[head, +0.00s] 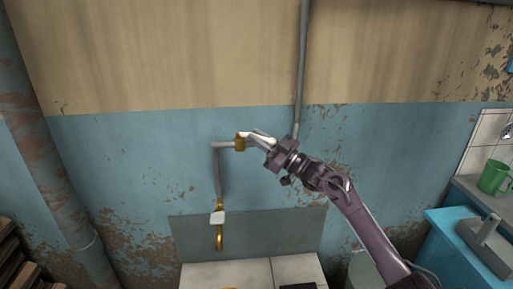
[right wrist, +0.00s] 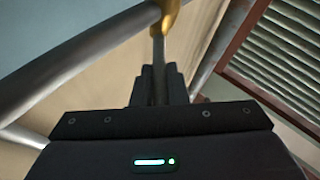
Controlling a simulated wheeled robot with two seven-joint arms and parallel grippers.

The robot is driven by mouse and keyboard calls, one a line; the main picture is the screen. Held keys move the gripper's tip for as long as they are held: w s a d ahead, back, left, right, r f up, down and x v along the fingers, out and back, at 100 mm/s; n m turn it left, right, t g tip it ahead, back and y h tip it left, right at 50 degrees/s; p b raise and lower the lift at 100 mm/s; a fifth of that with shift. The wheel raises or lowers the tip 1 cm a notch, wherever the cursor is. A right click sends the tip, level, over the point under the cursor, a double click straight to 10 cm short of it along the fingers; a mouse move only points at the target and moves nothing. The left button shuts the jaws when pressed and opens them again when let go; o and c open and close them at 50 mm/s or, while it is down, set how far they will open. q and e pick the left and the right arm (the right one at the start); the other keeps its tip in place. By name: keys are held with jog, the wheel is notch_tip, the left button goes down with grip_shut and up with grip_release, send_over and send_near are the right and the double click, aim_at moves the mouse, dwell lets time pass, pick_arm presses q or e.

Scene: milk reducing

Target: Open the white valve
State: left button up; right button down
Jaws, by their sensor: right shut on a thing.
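The white valve handle (head: 259,137) extends right from a brass valve body (head: 240,143) on the grey wall pipe. My right gripper (head: 268,146) comes in from the lower right and is shut on this handle. In the right wrist view, the narrow handle (right wrist: 158,52) runs down from the brass valve body (right wrist: 169,14) to between the dark fingers (right wrist: 159,88). The fingers hide the handle's end. My left gripper is not in view.
The grey pipe (head: 217,172) runs down to a brass spout (head: 220,236) with a white piece (head: 217,217). A vertical pipe (head: 301,65) rises behind my right gripper. A green mug (head: 494,178) stands far right. The wall left of the pipe is clear.

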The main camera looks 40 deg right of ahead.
jog(key=shift+d+r+n+y, duration=0.3)
jog(key=shift+r+y, duration=0.15)
jog(key=shift+y, duration=0.15)
jog(key=shift+r, duration=0.1)
jog(key=c, duration=1.4)
grip_release()
jog(key=shift+c, duration=0.2)
jog(key=shift+a+f, duration=0.15)
jog(key=shift+f, duration=0.05)
jog(key=shift+b, duration=0.3)
jog(key=shift+f, duration=0.25)
jog(key=b+v, duration=0.2)
jog(key=v, duration=0.5)
jog(key=shift+s+d+r, duration=0.25)
jog(key=shift+s, duration=0.15)
